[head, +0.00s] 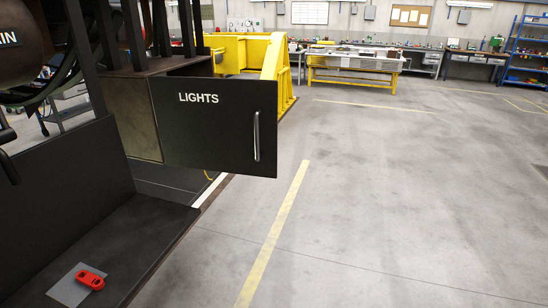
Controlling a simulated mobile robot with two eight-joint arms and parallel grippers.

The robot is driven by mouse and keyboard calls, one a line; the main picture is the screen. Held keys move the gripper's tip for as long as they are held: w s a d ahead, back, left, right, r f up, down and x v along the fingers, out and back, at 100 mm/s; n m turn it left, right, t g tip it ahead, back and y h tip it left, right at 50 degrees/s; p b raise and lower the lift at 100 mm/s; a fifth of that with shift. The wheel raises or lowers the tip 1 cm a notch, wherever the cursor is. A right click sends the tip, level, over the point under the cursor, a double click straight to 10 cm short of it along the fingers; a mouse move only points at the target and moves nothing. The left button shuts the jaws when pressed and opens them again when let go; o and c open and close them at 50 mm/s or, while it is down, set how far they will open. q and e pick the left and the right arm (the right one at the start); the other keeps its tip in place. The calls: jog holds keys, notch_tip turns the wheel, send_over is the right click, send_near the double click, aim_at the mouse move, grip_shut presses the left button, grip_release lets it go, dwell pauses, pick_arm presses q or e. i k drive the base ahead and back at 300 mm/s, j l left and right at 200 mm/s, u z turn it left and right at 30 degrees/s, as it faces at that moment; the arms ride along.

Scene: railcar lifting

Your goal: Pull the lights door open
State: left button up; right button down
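The lights door (215,132) is a flat black panel with the white word LIGHTS, on a brown and black box (133,118) at the left in the head view. A vertical silver bar handle (256,136) sits near its right edge. The door meets the box at its left edge, and its right edge sticks out well past the box over the floor, so it appears swung open. The inside of the box is hidden behind it. Neither of my grippers is in view, and nothing visible touches the handle.
A red device (90,280) lies on a grey plate (68,291) on a black ledge (140,235) at lower left. A yellow frame (284,65) stands behind the door. A yellow workbench (352,72) stands farther back. The grey floor (400,200) at right is clear.

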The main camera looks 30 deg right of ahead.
aim_at(231, 126)
jog(key=i+l+u, duration=0.1)
jog(key=l, duration=0.35)
jog(key=i+l+u, duration=0.1)
jog(key=i+l, duration=0.15)
jog(key=l, duration=0.15)
jog(key=i+l, duration=0.15)
jog(key=l, duration=0.3)
jog(key=i+l+u, duration=0.15)
jog(key=l, duration=0.3)
jog(key=i+l+u, duration=0.1)
jog(key=l, duration=0.4)
jog(key=i+l+u, duration=0.1)
jog(key=l, duration=0.35)
jog(key=i+l+u, duration=0.1)
jog(key=l, duration=0.4)
